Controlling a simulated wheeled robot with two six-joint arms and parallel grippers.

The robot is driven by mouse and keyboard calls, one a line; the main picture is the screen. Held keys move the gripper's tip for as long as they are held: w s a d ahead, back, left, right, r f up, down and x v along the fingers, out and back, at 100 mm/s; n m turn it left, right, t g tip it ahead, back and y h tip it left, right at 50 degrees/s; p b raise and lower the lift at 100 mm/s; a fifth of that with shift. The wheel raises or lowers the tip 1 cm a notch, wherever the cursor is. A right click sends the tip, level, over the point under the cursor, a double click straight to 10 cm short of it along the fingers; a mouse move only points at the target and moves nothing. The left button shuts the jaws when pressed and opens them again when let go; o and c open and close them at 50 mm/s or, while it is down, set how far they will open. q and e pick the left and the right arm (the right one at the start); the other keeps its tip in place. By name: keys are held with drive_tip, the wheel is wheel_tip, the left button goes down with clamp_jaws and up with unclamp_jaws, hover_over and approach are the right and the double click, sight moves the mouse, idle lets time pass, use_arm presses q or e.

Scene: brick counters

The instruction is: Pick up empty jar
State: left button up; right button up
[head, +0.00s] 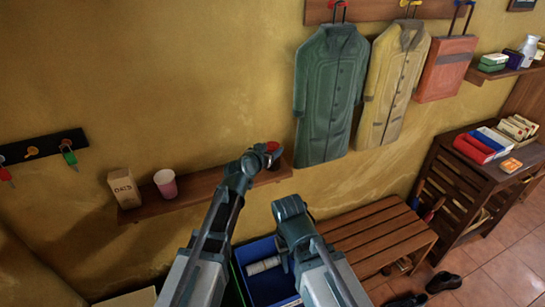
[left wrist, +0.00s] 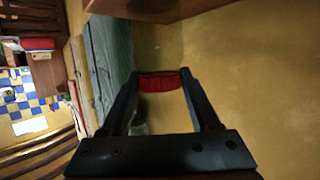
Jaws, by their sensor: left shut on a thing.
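The jar shows only as a small red part, likely its lid (head: 272,147), at the right end of the wooden wall shelf in the head view. My left gripper (head: 266,153) is at this part, and my forearm hides much of that spot. In the left wrist view the red part (left wrist: 165,81) sits between the tips of my left gripper (left wrist: 165,76), which is shut on it. The jar's body and whether it is empty cannot be made out. My right arm hangs low over the blue crate; its fingers cannot be made out.
The wall shelf (head: 180,203) also holds a pink cup (head: 166,183) and a carton (head: 124,188). A green coat (head: 330,95) hangs just right of the shelf. Below are a blue crate (head: 265,285) with a whitish cylinder (head: 264,265) and a slatted bench (head: 380,235).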

use_arm(q)
clamp_jaws()
